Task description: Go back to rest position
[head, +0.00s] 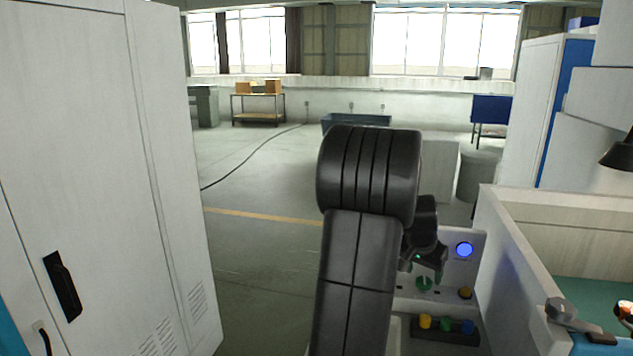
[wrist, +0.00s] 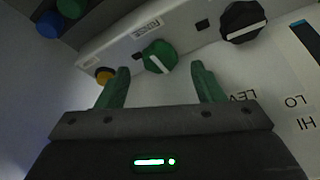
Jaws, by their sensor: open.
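My gripper shows in the wrist view (wrist: 158,85) with two green fingers spread apart and nothing between them. A green knob (wrist: 160,57) with a white pointer line sits on the white panel just beyond the gap between the fingertips; I cannot tell whether they touch it. In the head view my black arm rises in the middle, and my gripper (head: 428,268) is small and partly hidden behind it, close to the panel (head: 470,270). The green knob (head: 424,284) shows just below it there.
A black tray (head: 445,335) with coloured pieces lies below. A tall white cabinet (head: 90,150) stands left; a low-walled bench (head: 560,210) is right. Open floor (head: 260,265) lies between.

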